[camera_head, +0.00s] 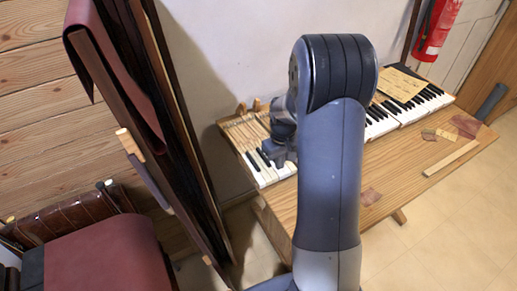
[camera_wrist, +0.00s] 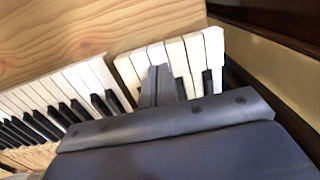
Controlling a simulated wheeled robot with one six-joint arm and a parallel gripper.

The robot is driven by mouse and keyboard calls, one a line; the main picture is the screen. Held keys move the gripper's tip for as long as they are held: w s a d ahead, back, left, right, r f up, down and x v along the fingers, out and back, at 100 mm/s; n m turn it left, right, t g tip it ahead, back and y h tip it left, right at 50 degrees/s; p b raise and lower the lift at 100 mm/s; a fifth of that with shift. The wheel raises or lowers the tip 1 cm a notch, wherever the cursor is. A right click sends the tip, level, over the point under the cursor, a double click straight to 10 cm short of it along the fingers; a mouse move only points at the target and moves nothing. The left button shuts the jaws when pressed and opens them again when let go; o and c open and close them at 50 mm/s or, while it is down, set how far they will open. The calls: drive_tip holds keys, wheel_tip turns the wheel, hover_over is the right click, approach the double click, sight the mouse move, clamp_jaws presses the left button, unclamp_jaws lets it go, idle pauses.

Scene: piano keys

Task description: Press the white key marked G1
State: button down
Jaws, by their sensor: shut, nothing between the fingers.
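A short block of white keys (camera_wrist: 187,52) with black keys shows in the wrist view, and at the left end of the keyboard in the head view (camera_head: 263,178). I cannot read any mark on the keys, so I cannot tell which one is G1. My gripper (camera_wrist: 161,72) is shut and empty, its fingertips over the middle of this short block. In the head view my gripper (camera_head: 279,160) is low over the same keys. I cannot tell whether the fingertips touch a key. The gripper hides the rear parts of several keys.
A longer keyboard section (camera_wrist: 62,88) lies left of a gap in the wrist view. The wooden table (camera_head: 400,170) has a wooden strip (camera_head: 452,158) and paper scraps on it. Dark upright panels (camera_head: 165,110) stand left of the table. A red extinguisher (camera_head: 437,30) hangs behind.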

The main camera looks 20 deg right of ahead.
drive_tip(key=shift+f, duration=0.2)
drive_tip(key=shift+f+b, duration=1.1)
drive_tip(key=shift+f, duration=0.1)
wheel_tip(320, 180, up, 9)
drive_tip(key=p, duration=0.6)
drive_tip(key=shift+r, duration=0.15)
idle(0.4)
wheel_tip(320, 180, down, 8)
drive_tip(key=b, duration=0.5)
drive_tip(key=shift+a, duration=0.1)
